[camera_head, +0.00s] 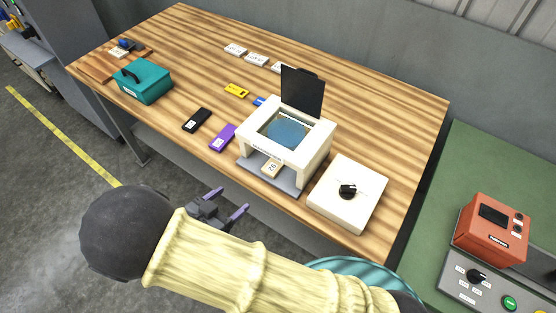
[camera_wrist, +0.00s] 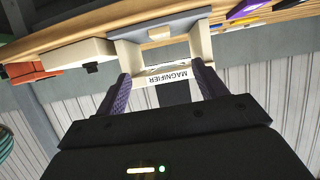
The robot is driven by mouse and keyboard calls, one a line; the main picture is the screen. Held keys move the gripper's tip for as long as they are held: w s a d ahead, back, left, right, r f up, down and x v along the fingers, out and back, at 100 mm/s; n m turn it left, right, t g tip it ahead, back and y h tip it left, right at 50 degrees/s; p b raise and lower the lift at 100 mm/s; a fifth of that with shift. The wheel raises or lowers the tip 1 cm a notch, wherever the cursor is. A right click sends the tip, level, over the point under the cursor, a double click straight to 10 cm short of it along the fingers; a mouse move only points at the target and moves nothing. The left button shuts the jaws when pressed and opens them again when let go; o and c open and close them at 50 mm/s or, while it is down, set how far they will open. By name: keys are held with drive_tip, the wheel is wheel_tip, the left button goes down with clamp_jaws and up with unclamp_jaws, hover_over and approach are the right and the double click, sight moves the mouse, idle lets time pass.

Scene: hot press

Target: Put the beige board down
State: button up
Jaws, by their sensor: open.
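The beige board (camera_head: 270,168), a small block marked "26", lies on the grey base plate (camera_head: 285,186) at the front opening of the white magnifier stand (camera_head: 312,150). My gripper (camera_head: 228,202) is open and empty, in front of the table edge and apart from the board. In the wrist view, the gripper's fingers (camera_wrist: 160,70) are spread wide with nothing between them. That view is upside down and shows the board (camera_wrist: 158,33) beyond the fingertips, with the magnifier label (camera_wrist: 168,75) behind.
A white box with a black knob (camera_head: 347,192) stands right of the magnifier. Purple (camera_head: 222,138), black (camera_head: 196,119) and yellow (camera_head: 236,90) boards lie to the left, with a teal toolbox (camera_head: 143,80) farther left. Bare wood (camera_head: 390,110) lies behind the magnifier.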

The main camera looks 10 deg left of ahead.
drive_tip(key=p, duration=0.3)
approach(268, 172)
drive_tip(key=w+d, duration=0.1)
drive_tip(key=w, duration=0.2)
drive_tip(key=shift+s+f, duration=0.25)
drive_tip(key=shift+f, duration=0.05)
drive_tip(key=shift+w, duration=0.1)
drive_tip(key=shift+f+p+x, duration=0.15)
drive_tip(key=shift+p+x, duration=0.5)
drive_tip(key=shift+x, duration=0.65)
drive_tip(key=shift+f+p+x, duration=0.15)
drive_tip(key=shift+p+x, duration=0.45)
drive_tip(key=shift+x, duration=0.65)
drive_tip(key=shift+a, duration=0.1)
drive_tip(key=shift+c, duration=0.4)
drive_tip(key=c, duration=1.2)
drive_tip(key=shift+o, duration=0.2)
drive_tip(key=shift+r+b, duration=0.1)
drive_tip(key=shift+b, duration=0.2)
